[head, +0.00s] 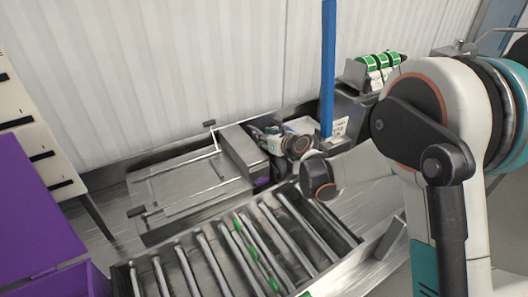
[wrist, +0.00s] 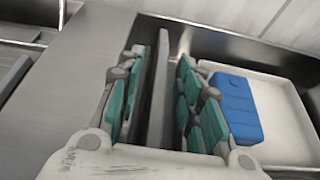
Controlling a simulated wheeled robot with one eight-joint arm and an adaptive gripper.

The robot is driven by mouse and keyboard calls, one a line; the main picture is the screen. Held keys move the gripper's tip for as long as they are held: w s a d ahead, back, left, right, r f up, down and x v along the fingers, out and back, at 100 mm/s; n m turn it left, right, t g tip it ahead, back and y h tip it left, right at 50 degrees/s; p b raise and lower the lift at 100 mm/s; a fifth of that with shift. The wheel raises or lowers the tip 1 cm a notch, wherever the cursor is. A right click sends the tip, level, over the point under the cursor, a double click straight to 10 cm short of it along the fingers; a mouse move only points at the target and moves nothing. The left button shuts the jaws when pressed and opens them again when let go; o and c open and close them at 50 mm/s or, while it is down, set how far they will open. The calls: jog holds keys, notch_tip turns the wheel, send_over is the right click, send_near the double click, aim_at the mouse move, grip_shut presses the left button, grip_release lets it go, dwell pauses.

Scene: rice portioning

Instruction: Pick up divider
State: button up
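A thin grey upright plate, seemingly the divider (wrist: 160,85), stands between the two teal-padded fingers of my gripper (wrist: 157,62) in the wrist view. The fingers are apart, one on each side of the plate, with gaps visible beside it. Its lower end is hidden behind the gripper's palm. In the head view my gripper (head: 264,137) is low beside a grey metal box-like housing (head: 242,152). I cannot make out the plate in that view.
A white tray (wrist: 278,105) with a blue block (wrist: 235,108) lies right of my gripper in the wrist view. A blue post (head: 327,70) rises behind my arm. A roller conveyor (head: 210,250) is in front, and a purple bin (head: 40,215) stands at left.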

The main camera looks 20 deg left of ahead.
grip_shut()
jog(key=shift+r, duration=0.15)
